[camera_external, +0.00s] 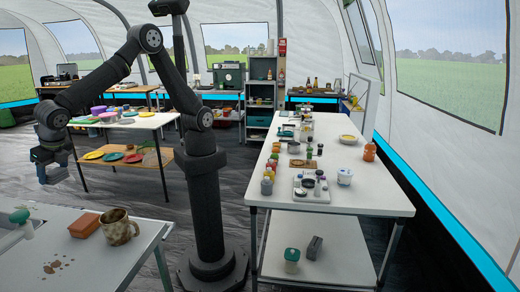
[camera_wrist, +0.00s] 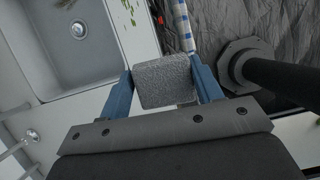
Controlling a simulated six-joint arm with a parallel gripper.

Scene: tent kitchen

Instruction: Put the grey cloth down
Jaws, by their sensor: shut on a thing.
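In the wrist view, the grey cloth (camera_wrist: 165,84) shows as a compact, rough-textured grey block. My gripper (camera_wrist: 161,72) is shut on it, with one blue finger against each side. In the external view, my gripper (camera_external: 53,172) hangs at the far left, fingers downward, near the front-left counter (camera_external: 95,270). The cloth is too small to tell apart from the fingers there. In the wrist view, the cloth appears over the edge of the light counter (camera_wrist: 124,42), beside the sink. I cannot tell its height above the surface.
A grey sink (camera_wrist: 62,45) with a drain lies left in the wrist view. A speckled mug (camera_external: 118,227), a brown block (camera_external: 84,225) and brown stains (camera_external: 57,266) are on the front-left counter. The counter's front part around the stains is mostly clear.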

